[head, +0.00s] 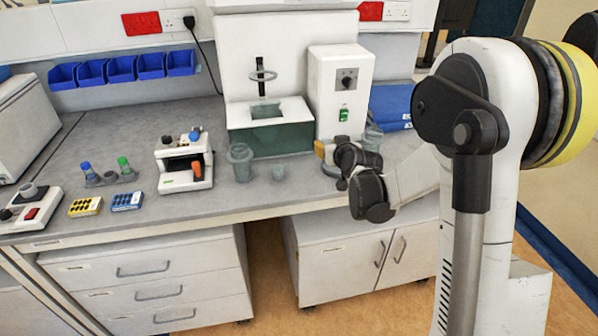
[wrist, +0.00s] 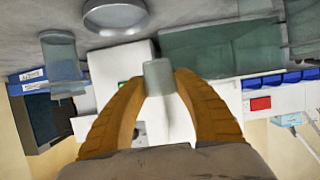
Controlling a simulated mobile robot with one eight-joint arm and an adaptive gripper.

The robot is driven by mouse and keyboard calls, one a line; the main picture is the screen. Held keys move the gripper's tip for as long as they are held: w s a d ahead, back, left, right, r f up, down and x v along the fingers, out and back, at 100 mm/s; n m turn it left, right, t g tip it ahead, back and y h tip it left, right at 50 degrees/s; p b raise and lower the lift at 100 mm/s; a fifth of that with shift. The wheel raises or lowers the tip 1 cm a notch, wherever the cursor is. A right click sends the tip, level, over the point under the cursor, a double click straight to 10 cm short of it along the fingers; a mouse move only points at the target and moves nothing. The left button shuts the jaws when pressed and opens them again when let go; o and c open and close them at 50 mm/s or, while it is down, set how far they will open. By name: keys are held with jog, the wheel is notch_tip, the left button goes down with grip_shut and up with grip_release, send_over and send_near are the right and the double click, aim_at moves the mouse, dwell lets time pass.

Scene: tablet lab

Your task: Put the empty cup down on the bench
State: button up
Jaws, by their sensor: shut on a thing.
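My gripper (wrist: 159,84) is shut on a small grey, see-through cup (wrist: 158,74), which sits between its two orange fingertips in the wrist view. That view is upside down, with the bench at the top. The cup looks upright, narrow end down. It seems to be above the bench, but the height is hard to judge. In the head view my gripper (head: 327,152) is over the bench's (head: 215,205) front right part, in front of the white box. The held cup is not clearly visible there.
A green tank (head: 268,138) and white switch box (head: 340,90) stand behind. A round dish (wrist: 115,16) shows in the wrist view.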

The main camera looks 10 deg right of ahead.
jog(key=b, duration=0.2)
send_over(303, 171)
notch_tip(303, 171, down, 5)
jog(key=shift+r, duration=0.15)
jog(key=shift+s+f+b, duration=0.1)
jog(key=shift+f+b, duration=1.1)
jog(key=shift+f, duration=0.7)
jog(key=shift+f, duration=0.2)
jog(key=o, duration=0.8)
jog(key=shift+c, duration=0.2)
